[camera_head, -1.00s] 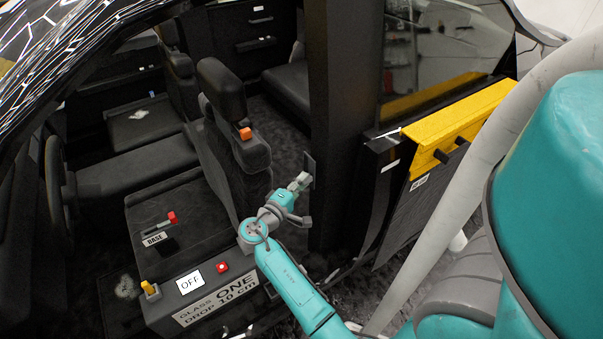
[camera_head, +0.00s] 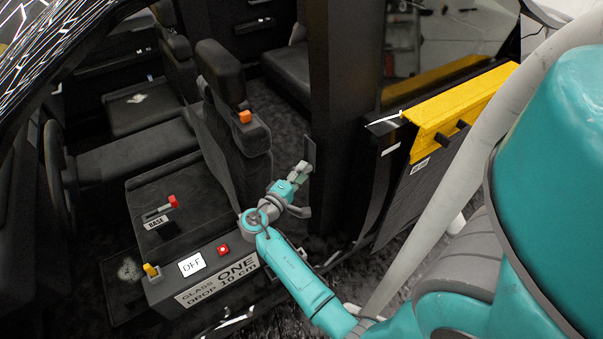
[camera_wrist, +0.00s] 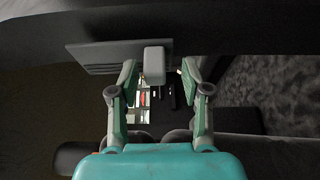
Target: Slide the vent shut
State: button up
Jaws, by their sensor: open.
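The vent is a thin grey slatted plate (camera_wrist: 95,57) near the top of the wrist view, with a pale block-shaped tab (camera_wrist: 154,66) standing out from its right part. In the head view the plate is a dark upright panel (camera_head: 309,149) on the dark pillar, seen nearly edge-on. My gripper (camera_wrist: 159,77) is open, with one finger on each side of the tab and a visible gap on both sides. In the head view my gripper (camera_head: 303,172) is at the panel, and its fingertips are hard to make out.
The pillar (camera_head: 340,100) rises behind my gripper. A seat with an orange knob (camera_head: 245,117) stands to the left. A console with a red button (camera_head: 223,250) and an OFF sign (camera_head: 192,264) is below left. A yellow bar (camera_head: 460,108) tops the door at right.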

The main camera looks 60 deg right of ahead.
jog(key=w+a, duration=0.1)
jog(key=a, duration=1)
jog(key=shift+w+a, duration=0.3)
jog(key=shift+w, duration=0.1)
jog(key=shift+f, duration=0.1)
jog(key=s+a+f+n+t+y, duration=0.3)
jog(key=s+a+f+t+y, duration=0.15)
jog(key=f, duration=0.25)
jog(key=s+a+f+n+t+y, duration=0.3)
jog(key=s+a+f+t, duration=0.15)
jog(key=a+f, duration=0.2)
jog(key=s+a+t+y, duration=0.3)
jog(key=s+a+y, duration=0.1)
jog(key=a, duration=0.2)
jog(key=s+a+r+t+y, duration=0.2)
jog(key=s+a+r+y, duration=0.35)
jog(key=s+a, duration=0.2)
jog(key=s+a+r+m+t, duration=0.2)
jog(key=r, duration=0.5)
jog(key=s+a+r+m+t, duration=0.1)
jog(key=s+r+m, duration=0.1)
jog(key=r, duration=0.6)
jog(key=shift+s+a+t+y, duration=0.35)
jog(key=shift+s+t+y, duration=0.05)
jog(key=shift+s, duration=0.15)
